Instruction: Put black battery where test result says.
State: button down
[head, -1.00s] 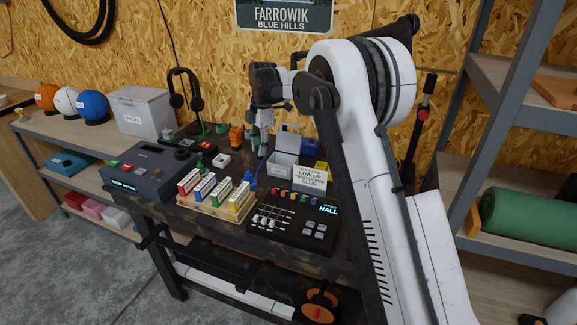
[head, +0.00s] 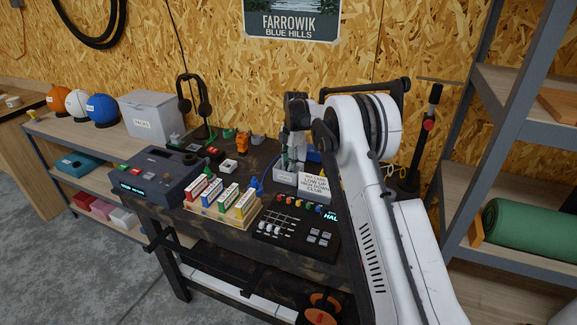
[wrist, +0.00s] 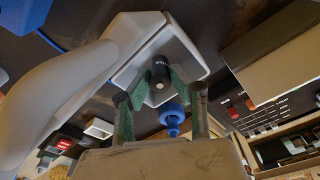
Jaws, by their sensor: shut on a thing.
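My gripper (wrist: 158,88) is shut on the black battery (wrist: 160,68), a small dark cylinder with a light end, held between its green fingertips. In the wrist view the battery shows in front of a pale grey open bin (wrist: 190,62). In the head view my gripper (head: 287,163) is at the pale bin (head: 284,177) on the bench, seeming just over or inside its opening; I cannot tell the exact height. The tester-like dark console (head: 158,180) with a lit teal display stands at the left; its text is too small to read.
A white sign card (head: 313,185) stands right of the bin. A rack of coloured blocks (head: 222,204), a black panel reading HALL (head: 296,226) and a blue pawn-like piece (head: 256,186) stand in front. An orange item (head: 242,142) and headphones (head: 195,100) are behind left.

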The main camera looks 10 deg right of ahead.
jog(key=shift+f, duration=0.8)
jog(key=shift+f+b, duration=0.35)
jog(key=shift+f, duration=0.05)
jog(key=c, duration=1.5)
grip_release()
jog(key=shift+r, duration=0.1)
